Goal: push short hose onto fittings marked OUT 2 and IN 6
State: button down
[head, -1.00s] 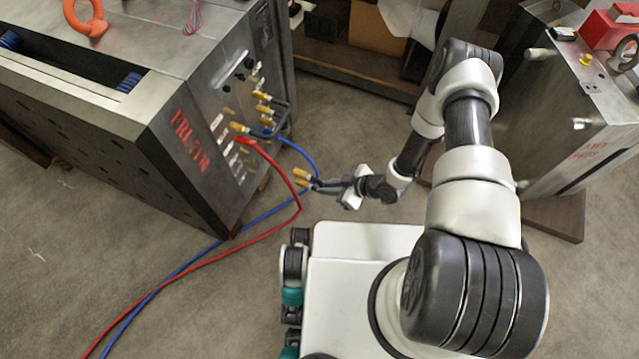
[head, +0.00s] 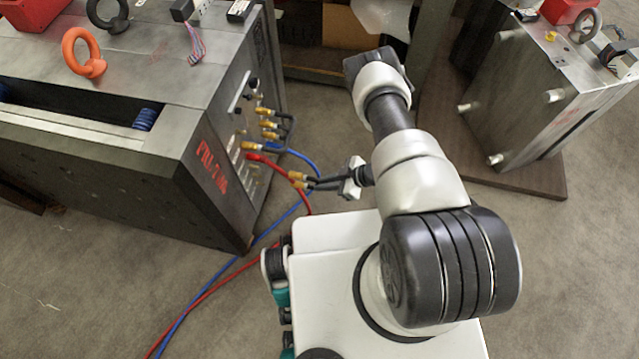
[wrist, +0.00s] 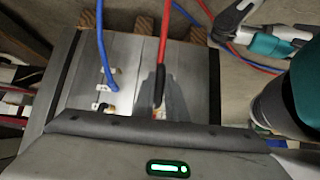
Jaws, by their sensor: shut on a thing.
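My gripper (head: 325,184) is shut on the short black hose, held in front of the mould's fitting face. The hose's two brass ends (head: 298,180) point left toward the face and stand apart from it. The mould base (head: 215,165) with red lettering stands at left. Its face carries brass fittings (head: 267,124), several with black hoses on them. The OUT 2 and IN 6 marks are too small to read.
A red hose (head: 275,163) and a blue hose (head: 296,155) run from the face down to the floor, close to the held ends. They also show in the wrist view, red (wrist: 163,55) and blue (wrist: 105,55). A second mould (head: 530,100) stands on a board at right.

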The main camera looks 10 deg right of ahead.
aim_at(293, 174)
jog(key=shift+w+a, duration=0.5)
jog(key=shift+a, duration=0.9)
jog(key=shift+w+a, duration=0.55)
jog(key=shift+a, duration=0.85)
jog(key=shift+w+a, duration=0.5)
jog(key=shift+a, duration=0.9)
jog(key=shift+w+a+b, duration=0.25)
jog(key=shift+a+b, duration=0.3)
jog(key=shift+a, duration=0.1)
jog(key=shift+w+a+b, duration=0.2)
jog(key=shift+a+b, duration=0.4)
jog(key=shift+a, duration=0.05)
jog(key=shift+w+a+b, duration=0.25)
jog(key=shift+a+b, duration=0.3)
jog(key=shift+a, duration=0.1)
jog(key=c, duration=1.3)
grip_release()
jog(key=shift+d+r, duration=0.1)
jog(key=shift+p+v, duration=1.75)
jog(key=shift+v, duration=1.65)
